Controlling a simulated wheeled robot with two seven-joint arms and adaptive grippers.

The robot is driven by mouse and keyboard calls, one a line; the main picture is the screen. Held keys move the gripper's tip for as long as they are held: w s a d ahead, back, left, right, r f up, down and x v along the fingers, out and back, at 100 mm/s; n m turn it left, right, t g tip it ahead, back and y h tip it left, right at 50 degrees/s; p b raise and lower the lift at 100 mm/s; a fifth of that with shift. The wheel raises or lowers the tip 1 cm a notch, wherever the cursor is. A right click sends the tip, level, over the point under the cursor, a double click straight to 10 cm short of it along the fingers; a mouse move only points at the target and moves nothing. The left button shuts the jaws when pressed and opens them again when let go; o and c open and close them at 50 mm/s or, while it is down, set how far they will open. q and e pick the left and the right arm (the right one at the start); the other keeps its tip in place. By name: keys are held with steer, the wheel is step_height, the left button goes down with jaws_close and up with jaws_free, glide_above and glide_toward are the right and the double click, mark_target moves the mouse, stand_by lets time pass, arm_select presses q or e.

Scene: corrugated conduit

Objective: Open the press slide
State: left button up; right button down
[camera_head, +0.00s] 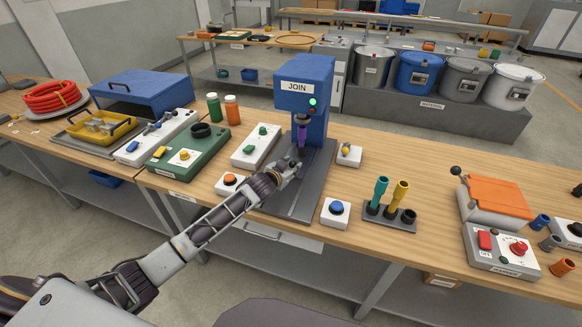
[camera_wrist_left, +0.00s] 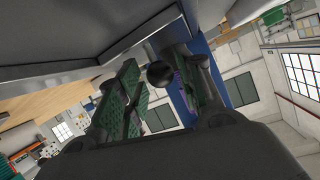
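The blue press (camera_head: 317,115) marked JOIN stands on the bench with a green light lit on its front. A purple part (camera_head: 301,138) sits under its head. A long grey slide base (camera_head: 300,203) runs from under the press toward the bench's front edge. My left gripper (camera_head: 290,170) is low in front of the press, over the left side of this base. In the left wrist view, a black ball knob (camera_wrist_left: 160,74) shows between the two green-padded fingers of the gripper (camera_wrist_left: 165,88), with gaps beside it. The fingers look open. My right gripper is out of view.
An orange button box (camera_head: 229,184) is close to my left forearm, and a blue button box (camera_head: 335,211) stands right of the slide base. A holder with teal and yellow tubes (camera_head: 390,215) is further right. A white box with green buttons (camera_head: 256,146) is left of the press.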

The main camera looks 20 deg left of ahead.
arm_select(q)
steer(key=shift+w+f, duration=0.1)
steer(key=shift+w, duration=0.2)
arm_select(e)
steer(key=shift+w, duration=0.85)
